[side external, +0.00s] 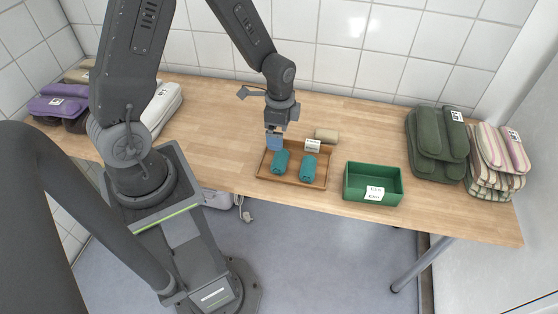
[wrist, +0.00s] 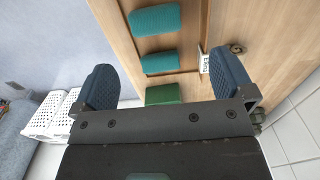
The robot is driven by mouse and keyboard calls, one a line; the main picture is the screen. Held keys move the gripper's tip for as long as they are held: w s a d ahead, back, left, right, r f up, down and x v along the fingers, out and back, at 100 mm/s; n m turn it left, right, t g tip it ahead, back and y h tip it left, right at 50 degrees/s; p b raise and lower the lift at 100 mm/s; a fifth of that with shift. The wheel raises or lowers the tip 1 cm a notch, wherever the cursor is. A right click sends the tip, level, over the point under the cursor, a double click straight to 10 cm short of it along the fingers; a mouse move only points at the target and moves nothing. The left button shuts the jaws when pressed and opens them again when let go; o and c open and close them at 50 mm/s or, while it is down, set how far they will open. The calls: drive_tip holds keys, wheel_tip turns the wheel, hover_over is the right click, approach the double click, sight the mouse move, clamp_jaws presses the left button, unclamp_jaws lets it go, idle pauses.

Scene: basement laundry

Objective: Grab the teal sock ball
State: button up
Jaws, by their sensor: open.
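Two teal sock balls, one on the left (side external: 280,161) and one on the right (side external: 308,168), lie apart in a shallow wooden tray (side external: 262,174). Both teal shapes also show in the wrist view, one at the top (wrist: 157,20) and one below it (wrist: 160,62). My gripper (side external: 274,142) has blue finger pads and is near the tray's back left, by the left ball. In the wrist view my gripper (wrist: 166,82) has its fingers wide apart with nothing between them. Contact with the tray or balls cannot be told.
A green bin (side external: 354,193) with labels stands right of the tray. Green folded cloths (side external: 424,160) and striped ones (side external: 490,165) are at the right, white ones (side external: 162,106) at the left. Table front is bare.

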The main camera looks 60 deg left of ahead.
sight(279, 156)
wheel_tip(279, 156, down, 6)
drive_tip(key=shift+r, duration=0.1)
drive_tip(key=shift+s+d+f, duration=0.1)
drive_tip(key=shift+s+f, duration=0.05)
drive_tip(key=shift+f, duration=1.15)
drive_tip(key=shift+s+d+f, duration=0.1)
drive_tip(key=shift+f, duration=1.2)
drive_tip(key=shift+c, duration=0.3)
drive_tip(key=c, duration=0.8)
drive_tip(key=shift+r, duration=0.1)
drive_tip(key=shift+c, duration=0.2)
